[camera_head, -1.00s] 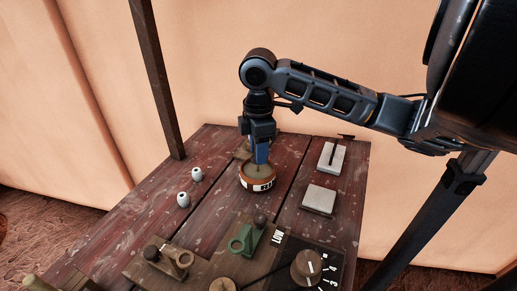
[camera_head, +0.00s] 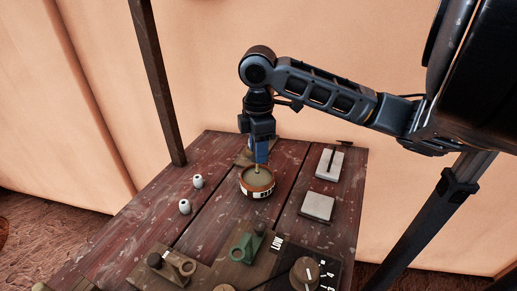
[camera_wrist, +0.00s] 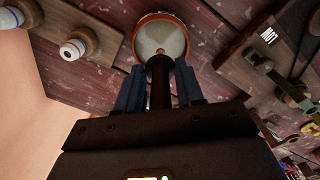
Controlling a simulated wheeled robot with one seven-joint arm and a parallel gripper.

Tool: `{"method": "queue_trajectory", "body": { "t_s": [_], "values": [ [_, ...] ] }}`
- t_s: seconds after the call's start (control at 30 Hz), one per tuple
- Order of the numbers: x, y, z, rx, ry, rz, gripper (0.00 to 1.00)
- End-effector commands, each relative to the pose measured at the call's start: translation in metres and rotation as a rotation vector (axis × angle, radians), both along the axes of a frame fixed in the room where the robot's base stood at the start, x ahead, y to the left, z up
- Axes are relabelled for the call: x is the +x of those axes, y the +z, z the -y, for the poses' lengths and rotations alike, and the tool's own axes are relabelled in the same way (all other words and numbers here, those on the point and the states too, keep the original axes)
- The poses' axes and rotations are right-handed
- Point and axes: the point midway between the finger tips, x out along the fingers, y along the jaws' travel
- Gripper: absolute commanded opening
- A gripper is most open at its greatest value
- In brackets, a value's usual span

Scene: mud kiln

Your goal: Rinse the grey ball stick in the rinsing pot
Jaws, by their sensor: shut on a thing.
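The rinsing pot (camera_head: 257,190) is a round brown pot with a pale labelled band, standing on the wooden table. Its mouth shows greyish contents in the wrist view, where the pot's rim (camera_wrist: 184,35) is at top centre. My gripper (camera_head: 262,158) points down above the pot, its blue fingers (camera_wrist: 159,88) shut on a dark stick (camera_wrist: 160,82). The stick's lower part (camera_head: 257,169) runs from the fingers down to the pot's mouth. Its ball end is not clear, and I cannot tell how deep it sits.
Two small white pieces (camera_head: 191,194) stand left of the pot. Two pale blocks (camera_head: 319,206) lie to the right, the farther one with a dark rod. A green ring holder (camera_head: 246,247), a brown ring holder (camera_head: 172,266) and a dial panel (camera_head: 305,270) are at the front.

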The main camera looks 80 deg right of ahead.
Motion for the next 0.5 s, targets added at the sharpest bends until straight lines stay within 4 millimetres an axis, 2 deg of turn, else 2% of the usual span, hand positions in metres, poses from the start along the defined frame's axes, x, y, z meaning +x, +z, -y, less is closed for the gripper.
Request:
{"method": "queue_trajectory", "body": {
  "t_s": [0.5],
  "values": [
    [0.000,0.035,0.000,0.000,0.001,-0.001,0.10]
  ]
}}
